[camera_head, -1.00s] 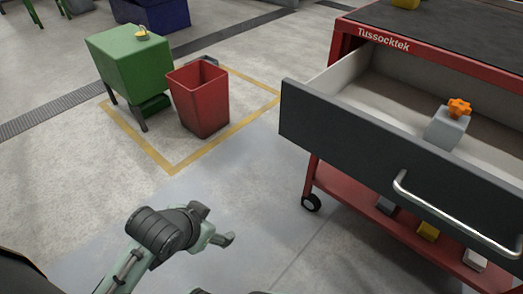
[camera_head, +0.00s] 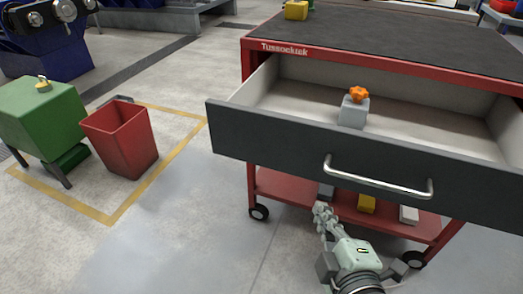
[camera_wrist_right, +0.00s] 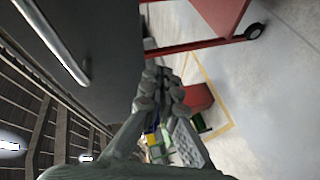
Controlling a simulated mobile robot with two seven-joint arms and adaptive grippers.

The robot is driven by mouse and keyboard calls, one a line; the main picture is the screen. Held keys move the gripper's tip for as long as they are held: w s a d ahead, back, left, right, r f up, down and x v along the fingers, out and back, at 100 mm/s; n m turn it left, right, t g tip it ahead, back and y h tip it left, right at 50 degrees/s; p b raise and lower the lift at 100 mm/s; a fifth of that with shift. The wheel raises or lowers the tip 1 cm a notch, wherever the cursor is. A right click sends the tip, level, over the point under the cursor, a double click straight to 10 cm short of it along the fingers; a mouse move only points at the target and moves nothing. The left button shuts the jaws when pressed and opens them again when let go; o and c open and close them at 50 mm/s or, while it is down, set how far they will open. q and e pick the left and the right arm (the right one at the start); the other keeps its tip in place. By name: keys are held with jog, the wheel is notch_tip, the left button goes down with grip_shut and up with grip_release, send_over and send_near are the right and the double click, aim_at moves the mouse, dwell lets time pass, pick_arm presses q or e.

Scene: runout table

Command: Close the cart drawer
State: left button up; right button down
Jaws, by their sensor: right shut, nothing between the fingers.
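The red cart (camera_head: 247,62) has its drawer pulled out. The drawer has a dark grey front (camera_head: 270,143) and a silver bar handle (camera_head: 380,184). My right gripper (camera_head: 321,212) is shut and empty. In the right wrist view the closed fingers (camera_wrist_right: 162,80) are beside the drawer front (camera_wrist_right: 105,45), with the handle (camera_wrist_right: 55,40) at upper left. They appear apart from the handle. My left gripper is out of view.
A grey block with an orange knob (camera_head: 358,94) is inside the drawer. The lower shelf (camera_head: 285,187) carries several small blocks. A red bin (camera_head: 120,140) and a green box (camera_head: 40,115) stand at left. The floor between bin and cart is clear.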

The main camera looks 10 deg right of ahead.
jog(key=s+a+r+n+t+y, duration=0.1)
jog(key=a+r+n+t+y, duration=0.2)
jog(key=a+r+n+y, duration=0.5)
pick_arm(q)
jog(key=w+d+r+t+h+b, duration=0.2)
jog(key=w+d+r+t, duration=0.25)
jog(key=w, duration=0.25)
pick_arm(e)
jog(key=h, duration=0.3)
send_near(253, 141)
jog(key=s+a, duration=0.2)
jog(key=a, duration=0.1)
jog(key=shift+m, duration=0.4)
jog(key=w, duration=0.4)
jog(key=w+d+p, duration=0.1)
jog(key=w, duration=0.1)
jog(key=shift+w+r, duration=0.25)
jog(key=shift+w, duration=0.15)
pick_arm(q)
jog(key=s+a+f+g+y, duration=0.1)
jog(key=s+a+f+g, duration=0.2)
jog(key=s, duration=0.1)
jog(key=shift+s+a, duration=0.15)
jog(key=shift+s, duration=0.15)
pick_arm(e)
jog(key=shift+w+d, duration=0.35)
jog(key=shift+w, duration=0.1)
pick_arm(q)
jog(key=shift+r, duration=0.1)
